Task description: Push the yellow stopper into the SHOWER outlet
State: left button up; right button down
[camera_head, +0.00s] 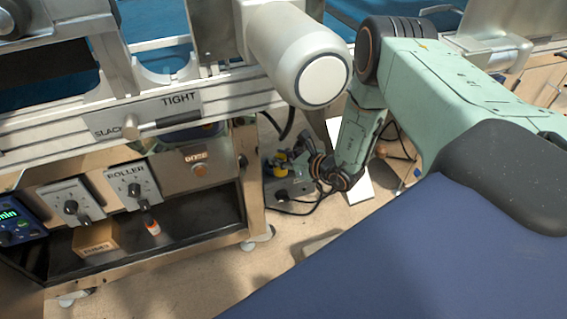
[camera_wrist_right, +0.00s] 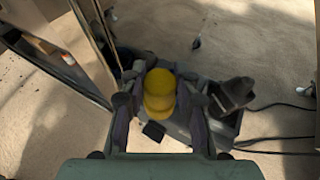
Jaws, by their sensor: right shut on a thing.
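My right gripper (camera_head: 292,162) reaches down low beside the machine frame, near the floor. It is shut on the yellow stopper (camera_head: 281,160). In the right wrist view the yellow stopper (camera_wrist_right: 160,88) sits between the two dark fingers of the gripper (camera_wrist_right: 160,103). A grey block (camera_head: 290,188) lies below the gripper on the floor, and it also shows behind the stopper in the wrist view (camera_wrist_right: 182,130). I cannot make out a SHOWER label or which opening is that outlet. I cannot tell whether the stopper touches the grey block. My left gripper is not in view.
A metal machine frame (camera_head: 252,178) stands close left of the gripper, with ROLLER (camera_head: 132,186) and DOSE (camera_head: 200,168) controls. Dark cables (camera_wrist_right: 280,108) lie on the floor. A white cylinder (camera_head: 300,60) hangs above.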

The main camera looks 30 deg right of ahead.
jog(key=shift+w+d+b, duration=0.15)
jog(key=shift+w+d, duration=0.05)
jog(key=shift+w, duration=0.65)
jog(key=shift+w+d+b, duration=0.2)
jog(key=shift+w, duration=0.65)
jog(key=shift+w+d+b, duration=0.15)
jog(key=shift+w+d, duration=0.05)
jog(key=shift+w, duration=0.65)
jog(key=shift+f, duration=1.05)
